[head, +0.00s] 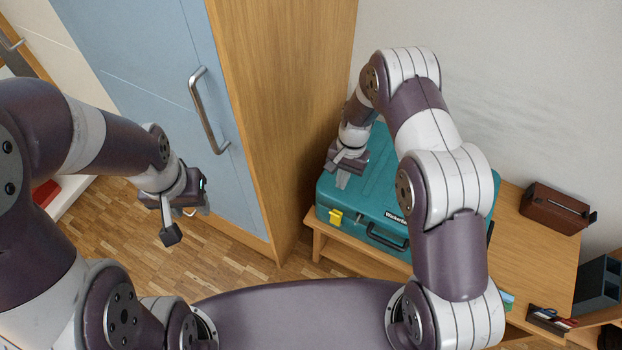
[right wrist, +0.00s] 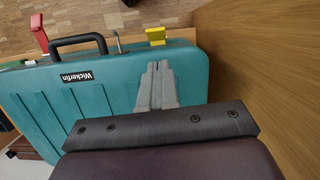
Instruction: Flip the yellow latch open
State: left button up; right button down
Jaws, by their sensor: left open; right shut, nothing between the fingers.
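The yellow latch (head: 335,216) is on the front face of a teal case (head: 336,190), near its left end. In the right wrist view the yellow latch (right wrist: 155,36) shows at the case's front edge, beyond my fingertips. My right gripper (head: 343,180) is shut and empty over the case lid, behind the latch and apart from it. Its fingers (right wrist: 158,70) point toward the latch in the right wrist view. My left gripper (head: 187,220) is open and empty, over the floor in front of the blue cabinet.
The case has a black handle (right wrist: 78,42) and a raised red latch (right wrist: 39,34). It lies on a wooden bench (head: 535,245) with a brown box (head: 557,208). The wooden cabinet side (head: 275,110) stands close left of the case. Floor in front is clear.

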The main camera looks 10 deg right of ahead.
aim_at(335, 213)
pick_arm(q)
jog(key=shift+s+d+r+p, duration=0.2)
jog(key=shift+s+r+p, duration=0.35)
jog(key=shift+r, duration=0.2)
pick_arm(e)
jog(key=shift+m, duration=0.4)
jog(key=x, duration=0.9)
jog(key=shift+s+f, duration=0.1)
jog(key=shift+s, duration=0.35)
pick_arm(q)
jog(key=shift+s+a, duration=0.1)
